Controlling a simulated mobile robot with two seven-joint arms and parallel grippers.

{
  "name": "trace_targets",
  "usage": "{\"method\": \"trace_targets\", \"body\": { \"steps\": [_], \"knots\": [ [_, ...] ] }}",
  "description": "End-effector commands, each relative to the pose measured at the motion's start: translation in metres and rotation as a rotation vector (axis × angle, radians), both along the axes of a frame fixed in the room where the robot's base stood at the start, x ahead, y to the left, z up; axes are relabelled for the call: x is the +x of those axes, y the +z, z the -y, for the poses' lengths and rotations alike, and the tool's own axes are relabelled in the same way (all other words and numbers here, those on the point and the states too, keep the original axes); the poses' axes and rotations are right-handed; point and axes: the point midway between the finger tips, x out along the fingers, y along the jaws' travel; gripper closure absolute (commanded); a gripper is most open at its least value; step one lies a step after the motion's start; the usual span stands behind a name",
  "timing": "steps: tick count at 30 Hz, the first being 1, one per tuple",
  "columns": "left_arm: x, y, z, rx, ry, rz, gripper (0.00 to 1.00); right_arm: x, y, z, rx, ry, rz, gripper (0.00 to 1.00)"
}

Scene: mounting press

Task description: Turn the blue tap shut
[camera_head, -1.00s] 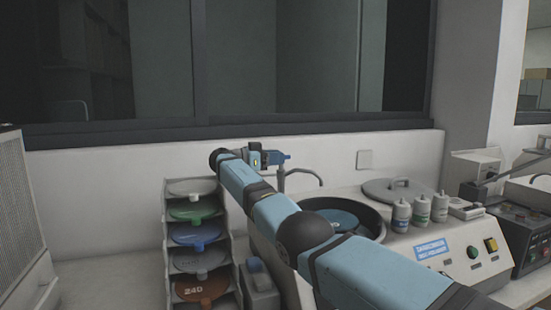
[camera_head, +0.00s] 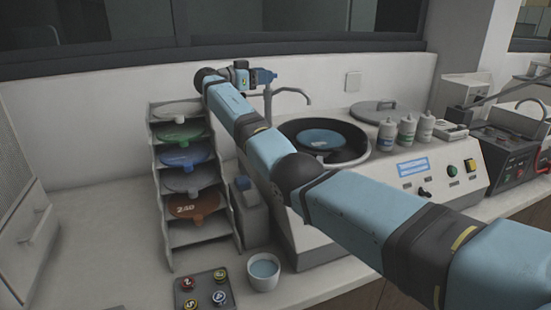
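My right arm reaches across from the lower right, and my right gripper (camera_head: 262,76) is at its far end, just above and beside the grey curved spout (camera_head: 290,91) behind the polishing machine. The gripper is small and seen from the side, so I cannot tell whether its fingers are apart or closed, or whether they touch anything. My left gripper is out of view.
A disc rack (camera_head: 163,226) stands left, with a white cup (camera_head: 263,273) and a small tray (camera_head: 181,303) in front. The left bench is clear.

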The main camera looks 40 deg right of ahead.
Motion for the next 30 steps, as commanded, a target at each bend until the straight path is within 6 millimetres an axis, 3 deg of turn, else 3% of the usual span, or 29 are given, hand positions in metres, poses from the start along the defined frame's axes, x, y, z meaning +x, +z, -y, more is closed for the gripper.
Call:
{"method": "trace_targets", "body": {
  "steps": [8, 14, 30],
  "knots": [
    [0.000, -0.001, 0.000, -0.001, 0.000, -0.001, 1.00, -0.005, -0.001, 0.000, -0.001, 0.188, 0.003, 0.63],
    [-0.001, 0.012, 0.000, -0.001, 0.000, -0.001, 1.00, -0.008, 0.002, 0.001, -0.002, 0.373, 0.001, 0.63],
    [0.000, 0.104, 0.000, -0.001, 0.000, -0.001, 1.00, -0.016, 0.009, 0.007, -0.004, 0.937, -0.005, 0.63]
  ]
}}
